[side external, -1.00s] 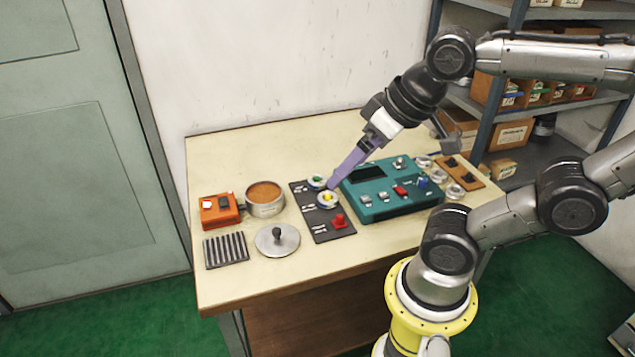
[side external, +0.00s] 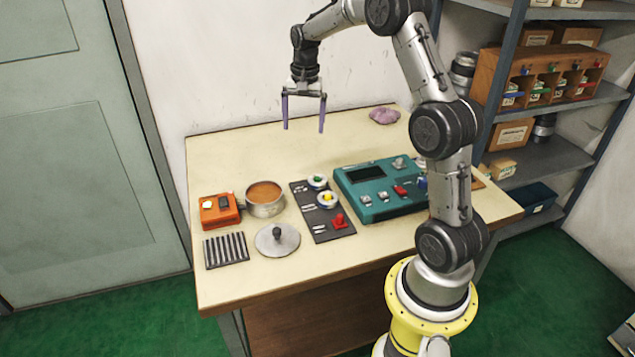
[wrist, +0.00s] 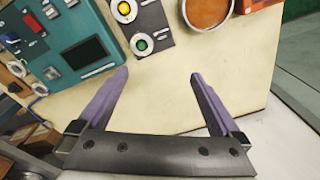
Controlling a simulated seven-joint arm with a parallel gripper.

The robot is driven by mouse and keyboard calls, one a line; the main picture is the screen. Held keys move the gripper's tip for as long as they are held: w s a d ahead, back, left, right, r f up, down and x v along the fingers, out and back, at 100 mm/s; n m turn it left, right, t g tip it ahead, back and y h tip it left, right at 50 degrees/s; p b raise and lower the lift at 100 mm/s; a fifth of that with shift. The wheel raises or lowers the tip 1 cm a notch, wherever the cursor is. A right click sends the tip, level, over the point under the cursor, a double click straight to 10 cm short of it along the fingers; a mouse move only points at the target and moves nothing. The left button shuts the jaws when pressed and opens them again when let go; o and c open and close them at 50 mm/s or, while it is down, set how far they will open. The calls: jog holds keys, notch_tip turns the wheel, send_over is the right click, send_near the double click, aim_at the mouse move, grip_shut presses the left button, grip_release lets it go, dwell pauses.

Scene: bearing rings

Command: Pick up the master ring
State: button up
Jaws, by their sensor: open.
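A dark mat (side external: 316,230) on the table holds a ring around a green centre (side external: 317,181), a ring around a yellow centre (side external: 327,199) and a red knobbed piece (side external: 339,221). I cannot tell which ring is the master ring. The wrist view shows the yellow-centred ring (wrist: 124,10) and the green-centred ring (wrist: 141,44) beyond my fingertips. Other pale rings (wrist: 17,68) lie at the left of the wrist view; my arm mostly hides them in the side view. My gripper (side external: 304,128) is open and empty, fingers pointing down, high above the table's back part.
A teal instrument box (side external: 372,205) stands right of the mat. Left of it are a round tin (side external: 265,207), an orange box (side external: 219,211), a slotted black block (side external: 226,250) and a knobbed metal disc (side external: 277,240). A purple cloth (side external: 384,116) lies at the back. The back-left tabletop is clear.

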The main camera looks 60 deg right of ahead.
jog(key=s+d+f+m, duration=0.1)
jog(key=s+d+f, duration=0.15)
jog(key=f, duration=0.25)
send_over(318, 177)
jog(key=shift+g+y, duration=0.3)
jog(key=shift+g, duration=0.1)
notch_tip(318, 177, down, 8)
jog(key=shift+r, duration=0.1)
jog(key=shift+f, duration=2.9)
jog(key=shift+c, duration=0.2)
jog(key=shift+r, duration=0.1)
grip_shut()
jog(key=shift+w, duration=0.1)
